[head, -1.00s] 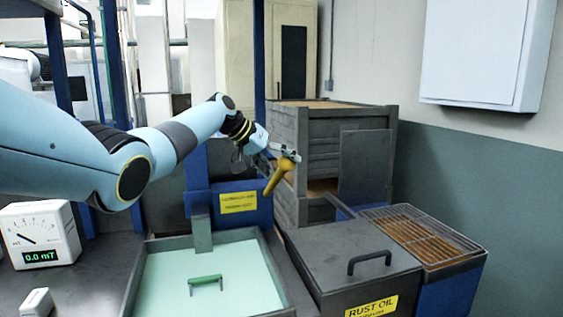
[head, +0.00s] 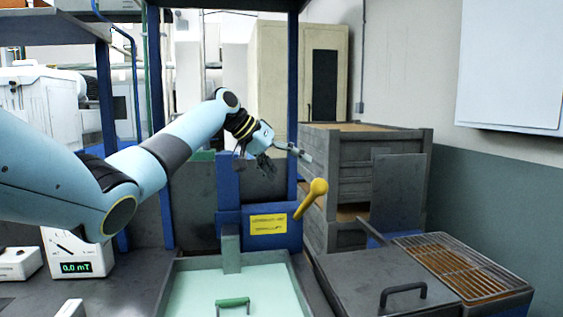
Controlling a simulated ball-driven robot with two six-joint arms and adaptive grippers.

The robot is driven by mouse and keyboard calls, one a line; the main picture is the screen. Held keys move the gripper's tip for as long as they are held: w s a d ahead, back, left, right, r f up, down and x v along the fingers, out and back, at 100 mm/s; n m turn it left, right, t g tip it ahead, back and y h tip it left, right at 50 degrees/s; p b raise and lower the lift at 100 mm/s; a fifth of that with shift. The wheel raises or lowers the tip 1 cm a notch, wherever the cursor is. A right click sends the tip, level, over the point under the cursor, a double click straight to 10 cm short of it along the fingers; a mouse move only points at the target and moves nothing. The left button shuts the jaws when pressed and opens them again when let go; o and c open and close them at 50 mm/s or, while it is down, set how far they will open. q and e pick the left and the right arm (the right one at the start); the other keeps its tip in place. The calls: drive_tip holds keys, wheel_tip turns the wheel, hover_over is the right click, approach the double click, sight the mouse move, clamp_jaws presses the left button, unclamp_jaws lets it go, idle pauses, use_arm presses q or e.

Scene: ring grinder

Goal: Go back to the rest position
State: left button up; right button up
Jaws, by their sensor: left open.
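My left gripper (head: 286,160) is in the middle of the head view at the end of my blue arm. Its jaws are open and empty. A yellow lever handle (head: 313,198) stands tilted to the right on a blue box with a yellow label (head: 268,225). The gripper is above and to the left of the handle's knob and looks apart from it. My right gripper is not in view.
A tank of pale green liquid with a green-handled piece (head: 233,303) is at the front. A grey lidded box (head: 385,280) and a wire grate (head: 465,265) are at right. A grey slatted cabinet (head: 350,130) stands behind the lever. A meter (head: 77,262) reads 0.0 mT.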

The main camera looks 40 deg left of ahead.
use_arm(q)
drive_tip(key=shift+v, duration=1.15)
